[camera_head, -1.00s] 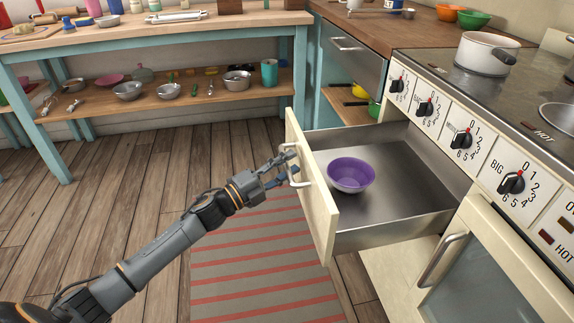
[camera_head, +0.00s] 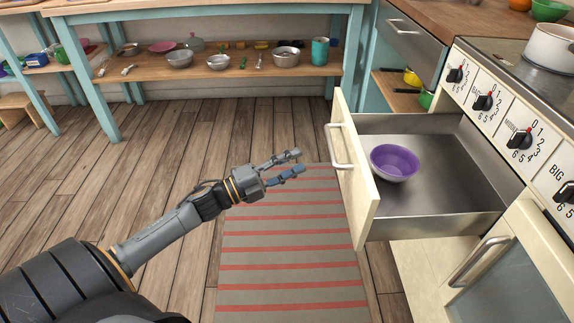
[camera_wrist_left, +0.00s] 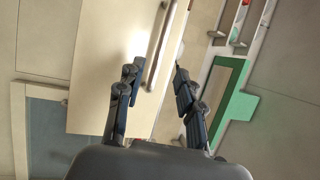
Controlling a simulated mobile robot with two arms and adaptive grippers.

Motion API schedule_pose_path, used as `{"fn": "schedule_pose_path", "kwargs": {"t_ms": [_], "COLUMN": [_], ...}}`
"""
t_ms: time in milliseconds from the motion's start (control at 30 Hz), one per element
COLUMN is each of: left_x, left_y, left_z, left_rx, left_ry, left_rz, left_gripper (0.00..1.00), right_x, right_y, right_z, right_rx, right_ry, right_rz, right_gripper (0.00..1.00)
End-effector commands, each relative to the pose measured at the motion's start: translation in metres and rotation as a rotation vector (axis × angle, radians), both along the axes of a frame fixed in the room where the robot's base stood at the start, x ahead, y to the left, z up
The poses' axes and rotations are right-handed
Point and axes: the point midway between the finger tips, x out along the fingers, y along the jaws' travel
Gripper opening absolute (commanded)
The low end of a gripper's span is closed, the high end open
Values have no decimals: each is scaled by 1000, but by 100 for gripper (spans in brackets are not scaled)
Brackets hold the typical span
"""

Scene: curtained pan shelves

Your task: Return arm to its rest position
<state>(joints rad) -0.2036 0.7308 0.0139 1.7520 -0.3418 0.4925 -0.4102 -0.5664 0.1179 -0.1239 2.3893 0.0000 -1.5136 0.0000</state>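My left gripper (camera_head: 298,164) is open and empty in the head view, held over the striped rug to the left of the drawer. Its two fingers also show spread apart in the left wrist view (camera_wrist_left: 155,72). The open drawer (camera_head: 355,190) stands pulled out below the stove, with a purple bowl (camera_head: 394,163) inside near its front. The drawer's handle (camera_head: 338,147) is to the right of the fingertips, with a gap between. The handle also shows beyond the fingers in the left wrist view (camera_wrist_left: 160,50). My right gripper is in neither view.
A striped rug (camera_head: 290,252) lies on the wooden floor. The stove's knob panel (camera_head: 500,104) and an oven door handle (camera_head: 482,258) are at the right. A turquoise shelf table (camera_head: 226,67) with bowls stands at the back. The floor at left is clear.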

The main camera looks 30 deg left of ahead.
Motion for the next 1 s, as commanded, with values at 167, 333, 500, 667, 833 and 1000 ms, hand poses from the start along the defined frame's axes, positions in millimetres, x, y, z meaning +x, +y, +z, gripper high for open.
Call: {"fn": "schedule_pose_path", "kwargs": {"t_ms": [167, 333, 500, 667, 833, 1000], "left_x": [-9, -10, -10, -10, -9, -7], "left_y": [6, 6, 6, 6, 5, 3], "left_z": [-2, -2, -2, -2, -6, -32], "left_rx": [0, 0, 0, 0, -25, -166], "left_ry": [0, 0, 0, 0, 24, 172], "left_rz": [0, 0, 0, 0, 25, 173], "left_gripper": [36, 36, 36, 36, 36, 36], "right_x": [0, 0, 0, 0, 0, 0], "right_y": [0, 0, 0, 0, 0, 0], "right_z": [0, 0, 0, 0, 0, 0], "right_rx": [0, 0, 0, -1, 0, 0], "right_ry": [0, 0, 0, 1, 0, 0], "right_rz": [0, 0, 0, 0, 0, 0], "right_gripper": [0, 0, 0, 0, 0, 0]}}
